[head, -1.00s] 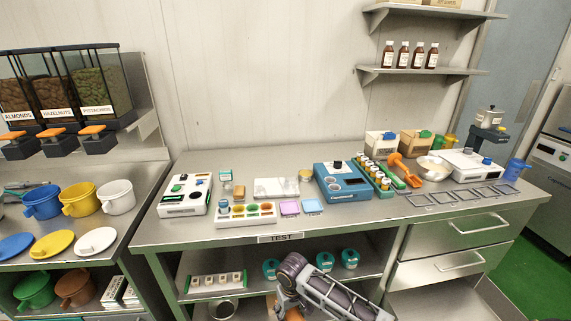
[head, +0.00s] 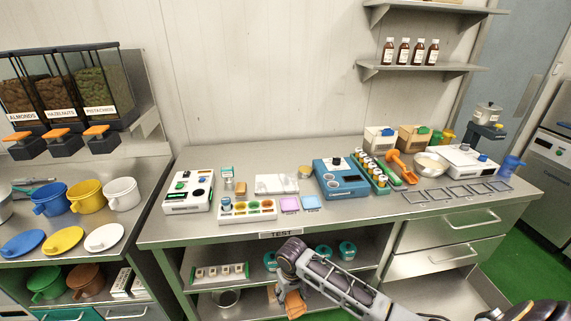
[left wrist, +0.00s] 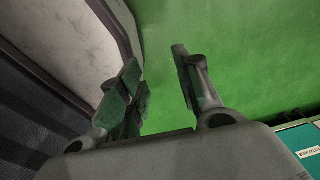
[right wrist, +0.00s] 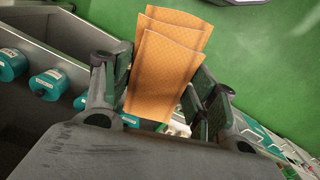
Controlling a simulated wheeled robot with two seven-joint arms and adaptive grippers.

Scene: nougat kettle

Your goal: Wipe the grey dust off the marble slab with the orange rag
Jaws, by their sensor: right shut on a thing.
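The marble slab (head: 277,184) is a pale rectangle lying flat on the middle of the steel bench. Dust on it is too small to make out clearly. The orange rag (right wrist: 168,62) hangs folded in layers between the fingers of my right gripper (right wrist: 160,78), which is shut on it. In the head view, the rag (head: 293,303) shows partly, low in front of the bench's lower shelf, below the worktop and the slab. My left gripper (left wrist: 157,72) is open and empty over green floor in the left wrist view. It is not in the head view.
The bench's front edge lies between rag and slab. Teal-lidded jars (head: 347,250) stand on the lower shelf.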

